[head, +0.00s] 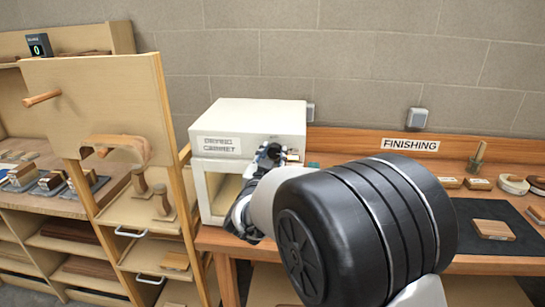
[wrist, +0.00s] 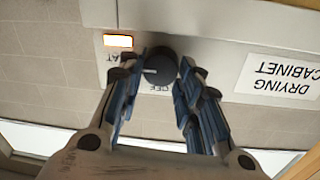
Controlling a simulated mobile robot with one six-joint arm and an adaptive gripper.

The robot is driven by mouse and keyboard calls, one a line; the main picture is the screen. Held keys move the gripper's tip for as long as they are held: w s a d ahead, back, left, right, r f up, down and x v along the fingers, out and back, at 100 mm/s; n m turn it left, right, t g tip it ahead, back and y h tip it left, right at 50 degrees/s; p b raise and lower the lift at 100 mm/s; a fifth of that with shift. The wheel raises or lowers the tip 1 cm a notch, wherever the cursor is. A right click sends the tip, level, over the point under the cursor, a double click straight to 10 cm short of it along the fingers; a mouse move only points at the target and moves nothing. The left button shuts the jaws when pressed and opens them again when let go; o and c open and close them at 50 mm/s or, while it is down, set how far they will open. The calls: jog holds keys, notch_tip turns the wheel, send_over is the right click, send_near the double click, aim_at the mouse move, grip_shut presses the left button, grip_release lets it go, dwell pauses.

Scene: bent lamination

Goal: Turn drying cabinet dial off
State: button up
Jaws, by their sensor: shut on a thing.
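The white drying cabinet (head: 250,115) stands on the wooden bench, its name label on the front. In the wrist view, which is upside down, its dark round dial (wrist: 158,66) sits between my fingers, with a white pointer mark toward the left of the picture. Partly covered lettering lies beside and below the dial. A small indicator (wrist: 118,40) glows whitish-orange near it. My gripper (wrist: 160,85) is shut on the dial, a finger on each side. In the head view my gripper (head: 270,155) is at the cabinet's front right, and my arm hides the dial.
A finishing bench (head: 385,147) runs right of the cabinet, with a dark mat (head: 480,240) bearing a wooden block. On the left stands an upright wooden panel (head: 100,90) with pegs, beside shelves (head: 70,245). A stone-block wall closes the back.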

jog(key=shift+c, duration=0.3)
jog(key=n+p, duration=0.2)
jog(key=n, duration=0.1)
jog(key=shift+n+p, duration=0.4)
jog(key=shift+n+t+p, duration=0.3)
jog(key=shift+n+p, duration=0.55)
jog(key=shift+n, duration=0.95)
jog(key=o, duration=1.1)
jog(key=shift+f, duration=0.1)
